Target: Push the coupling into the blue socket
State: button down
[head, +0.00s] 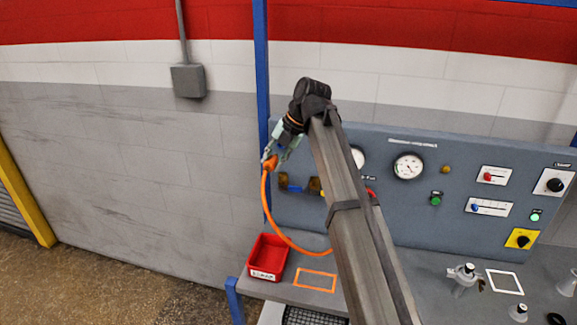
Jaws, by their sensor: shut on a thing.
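My gripper (273,154) is shut on the orange coupling (270,163) at the left end of the panel. An orange hose (268,205) hangs from the coupling and curves down to the right toward the bench. A small blue part (295,188), which looks like the blue socket, shows low on the panel, to the right of and below the coupling. The coupling appears apart from it in this view. My arm crosses in front of the panel and hides part of it. The exact depth between coupling and panel cannot be told.
The grey panel (460,165) carries gauges, knobs and sliders. A yellow part (315,185) sits right of the blue one. A red bin (268,256) and an orange outlined rectangle (315,281) are on the bench. A blue post (262,60) stands close behind my gripper.

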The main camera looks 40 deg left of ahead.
jog(key=shift+s, duration=0.15)
jog(key=shift+a, duration=0.1)
jog(key=shift+w+a, duration=0.1)
jog(key=shift+w, duration=0.15)
jog(key=shift+w+a, duration=0.45)
jog(key=shift+w, duration=0.65)
jog(key=shift+w+a, duration=0.4)
jog(key=shift+w, duration=0.65)
jog(key=shift+w+a, duration=0.45)
jog(key=shift+w, duration=0.65)
jog(key=shift+w+a, duration=0.3)
jog(key=shift+w, duration=0.5)
jog(key=c, duration=0.8)
grip_release()
jog(key=shift+w, duration=0.1)
